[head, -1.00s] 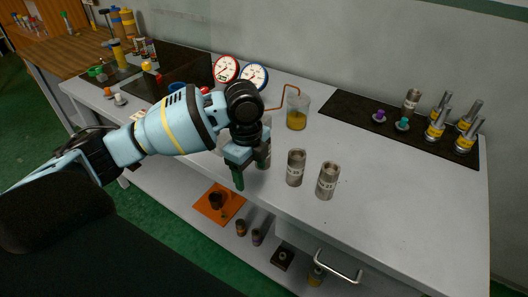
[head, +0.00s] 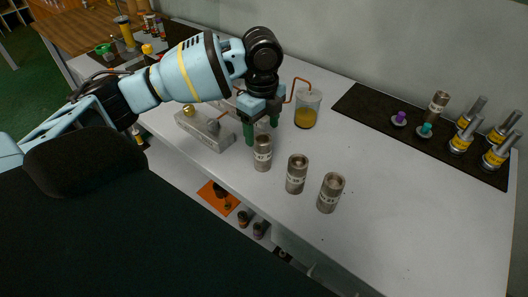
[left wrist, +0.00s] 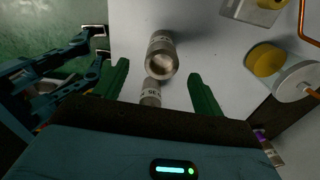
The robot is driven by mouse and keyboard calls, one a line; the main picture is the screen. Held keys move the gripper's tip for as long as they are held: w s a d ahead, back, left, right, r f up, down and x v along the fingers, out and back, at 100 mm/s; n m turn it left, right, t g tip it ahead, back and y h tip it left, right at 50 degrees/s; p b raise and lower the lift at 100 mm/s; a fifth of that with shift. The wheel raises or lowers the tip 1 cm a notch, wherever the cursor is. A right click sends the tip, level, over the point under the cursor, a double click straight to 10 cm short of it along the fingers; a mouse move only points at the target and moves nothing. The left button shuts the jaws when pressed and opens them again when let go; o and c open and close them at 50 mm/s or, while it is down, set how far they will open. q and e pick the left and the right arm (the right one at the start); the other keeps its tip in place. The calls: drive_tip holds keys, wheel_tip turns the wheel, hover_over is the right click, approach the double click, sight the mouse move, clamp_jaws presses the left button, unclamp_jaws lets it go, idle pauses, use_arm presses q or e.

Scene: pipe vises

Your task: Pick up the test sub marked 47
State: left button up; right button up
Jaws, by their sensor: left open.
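Three grey metal test subs stand upright in a row on the bench: a left one (head: 262,154), a middle one (head: 296,174) and a right one (head: 330,193). Their markings are too small to read, so I cannot tell which is 47. My left gripper (head: 262,124) is open and empty, just behind and above the left sub. In the left wrist view its green fingers (left wrist: 160,88) are apart, with a near sub (left wrist: 161,56) and another sub (left wrist: 150,93) showing between them.
A grey block with knobs (head: 204,131) lies left of the gripper. A beaker of yellow liquid (head: 307,110) with a copper tube stands behind. A black mat (head: 365,105) at the back right holds another grey sub (head: 438,105) and several yellow-banded cylinders. The front right bench is clear.

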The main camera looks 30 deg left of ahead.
sight(263, 145)
use_arm(q)
drive_tip(key=shift+f, duration=0.95)
drive_tip(key=shift+w+f, duration=0.15)
drive_tip(key=shift+f, duration=2.45)
drive_tip(key=c, duration=1.4)
drive_tip(key=shift+r, duration=0.1)
clamp_jaws()
drive_tip(key=shift+r, duration=0.1)
